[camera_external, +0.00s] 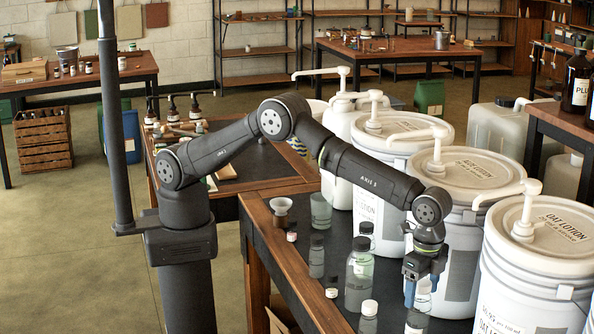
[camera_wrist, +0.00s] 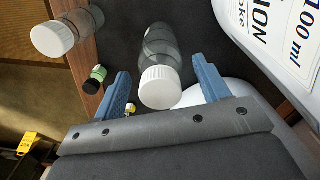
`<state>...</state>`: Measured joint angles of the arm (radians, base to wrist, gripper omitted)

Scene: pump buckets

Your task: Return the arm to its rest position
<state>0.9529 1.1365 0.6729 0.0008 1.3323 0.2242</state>
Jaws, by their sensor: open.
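My gripper (camera_external: 418,294) hangs over the dark bench at the right, pointing down, in the external view. In the wrist view its two blue fingers (camera_wrist: 161,72) are spread apart. A clear bottle with a white cap (camera_wrist: 160,88) shows between them in the picture, with no visible contact with either finger. In the external view a clear bottle (camera_external: 417,321) stands just below the fingers, partly hidden by the gripper. My arm reaches out from its base at the left, bent at the elbow.
White pump buckets (camera_external: 470,175) line the bench's right side, close to my gripper, their pump spouts (camera_external: 507,195) sticking out. Clear bottles (camera_external: 359,272) and small vials (camera_external: 292,236) stand on the bench. Open floor (camera_external: 80,240) is at left.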

